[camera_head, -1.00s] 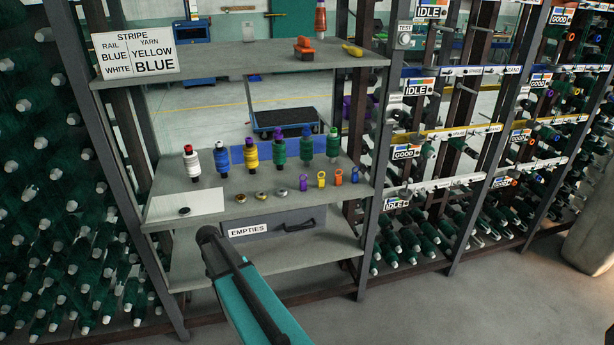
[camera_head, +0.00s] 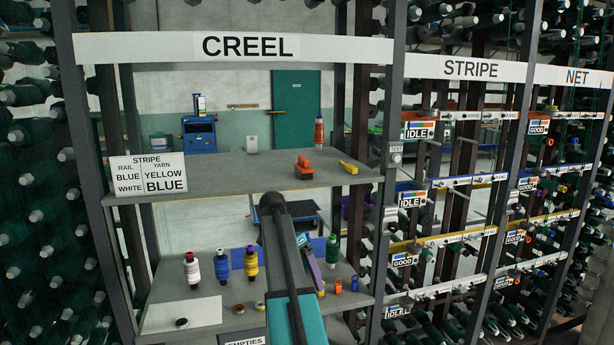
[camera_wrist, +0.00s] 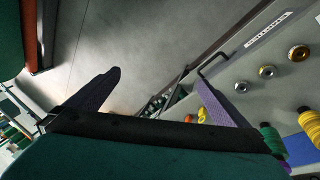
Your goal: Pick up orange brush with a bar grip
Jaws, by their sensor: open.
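The orange brush (camera_head: 304,167) lies on the upper shelf (camera_head: 230,175) in the head view, with a raised bar grip on top. A yellow item (camera_head: 348,167) lies to its right. My arm rises in front of the rack, its dark upper end below and left of the brush. My gripper (camera_wrist: 160,85) shows in the wrist view with its two purple fingers wide apart and nothing between them. In the head view my arm hides most of the gripper. The brush does not show in the wrist view; the gripper is apart from it.
An orange-brown cone (camera_head: 318,130) stands at the back of the upper shelf, right of the brush. A stripe sign (camera_head: 149,174) stands at its left end. Spools such as the yellow one (camera_head: 251,262) stand on the shelf below. A rack post (camera_head: 388,150) bounds the right side.

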